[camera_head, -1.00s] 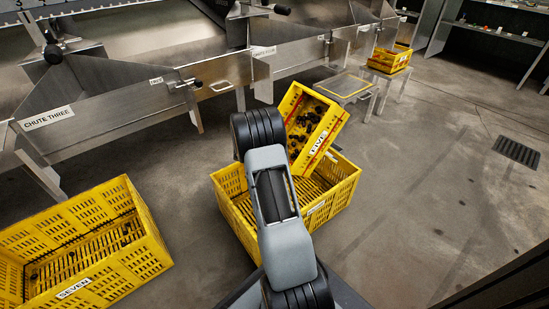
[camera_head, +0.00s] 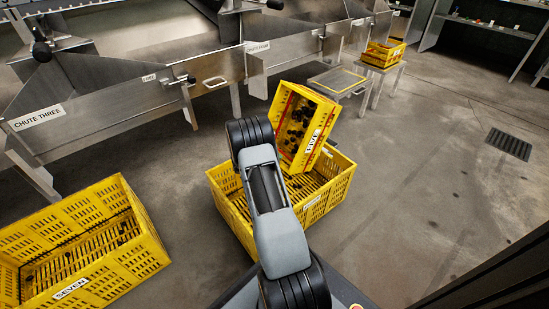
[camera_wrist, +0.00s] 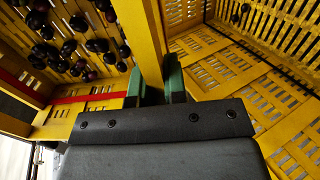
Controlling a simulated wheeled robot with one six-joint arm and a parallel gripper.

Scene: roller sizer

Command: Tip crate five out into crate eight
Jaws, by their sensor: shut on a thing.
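Crate five (camera_head: 312,143) is a yellow slatted crate with red stripes and a FIVE label, steeply tilted above a larger yellow crate (camera_head: 340,190) on the floor. Dark round fruits still lie inside crate five. The larger crate's label is too small to read. My gripper (camera_wrist: 157,88), with green fingertips, is shut on the yellow wall of crate five (camera_wrist: 147,40) in the wrist view. My arm hides the gripper in the head view. A few dark fruits show at the larger crate's slats (camera_wrist: 215,65) in the wrist view.
Crate seven (camera_head: 140,262) stands on the floor at the left. Metal chutes, one labelled chute three (camera_head: 60,125), run along the back left. Another yellow crate (camera_head: 372,57) sits on a stand at the back. Open floor lies to the right, with a drain grate (camera_head: 509,144).

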